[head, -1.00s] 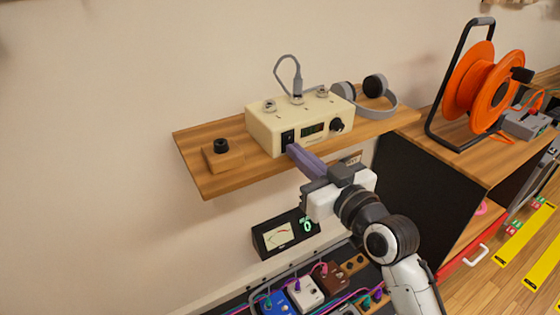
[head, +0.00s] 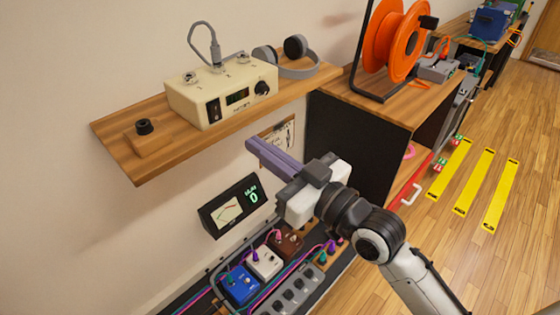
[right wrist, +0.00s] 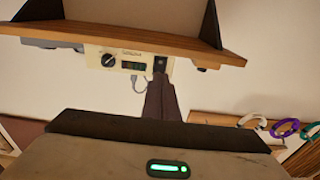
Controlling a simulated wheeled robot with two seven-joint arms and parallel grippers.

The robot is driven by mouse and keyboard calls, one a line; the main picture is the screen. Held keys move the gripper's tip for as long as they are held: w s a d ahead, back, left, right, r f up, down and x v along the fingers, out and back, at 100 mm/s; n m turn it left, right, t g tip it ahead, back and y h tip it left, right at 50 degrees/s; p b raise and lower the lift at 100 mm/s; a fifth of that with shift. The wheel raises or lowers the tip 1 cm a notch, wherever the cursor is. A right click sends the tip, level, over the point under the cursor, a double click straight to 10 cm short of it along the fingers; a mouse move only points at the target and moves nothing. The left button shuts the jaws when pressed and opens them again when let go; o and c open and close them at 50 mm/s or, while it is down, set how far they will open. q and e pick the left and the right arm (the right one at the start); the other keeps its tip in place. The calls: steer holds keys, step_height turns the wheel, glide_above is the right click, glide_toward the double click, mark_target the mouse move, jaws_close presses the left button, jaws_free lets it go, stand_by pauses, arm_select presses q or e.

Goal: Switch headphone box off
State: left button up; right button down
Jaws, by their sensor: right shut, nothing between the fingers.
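The cream headphone box (head: 240,109) sits on a wooden wall shelf (head: 120,150). Its front has a black rocker switch (head: 213,110), a small display (head: 237,97) and a black knob (head: 262,88). I cannot tell the rocker's position for sure. My right gripper (head: 250,146) is shut and empty, with its purple fingers below the shelf's front edge, apart from the box. In the right wrist view the box (right wrist: 118,64) appears upside down, with the fingers (right wrist: 161,98) pointing toward its switch end. My left gripper is not in view.
Grey headphones (head: 297,60) lie right of the box, and a wooden block with a black knob (head: 148,137) stands left. Below are a meter (head: 228,210) and several pedals (head: 241,284). An orange cable reel (head: 396,45) stands on the cabinet at right.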

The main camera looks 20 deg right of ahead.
steer(key=shift+v, duration=2.25)
steer(key=s+d+f+m+g+h, duration=0.1)
steer(key=s+f+g+h, duration=0.1)
steer(key=f, duration=0.9)
steer(key=s+d+f+m+g+h, duration=0.1)
steer(key=s+f+g+h, duration=0.15)
steer(key=f, duration=0.75)
steer(key=s+f+m+g+h, duration=0.1)
steer(key=s+f+g, duration=0.2)
steer(key=s+f, duration=0.9)
step_height(320, 180, down, 4)
steer(key=shift+s+f+g, duration=0.2)
steer(key=shift+s+g, duration=0.15)
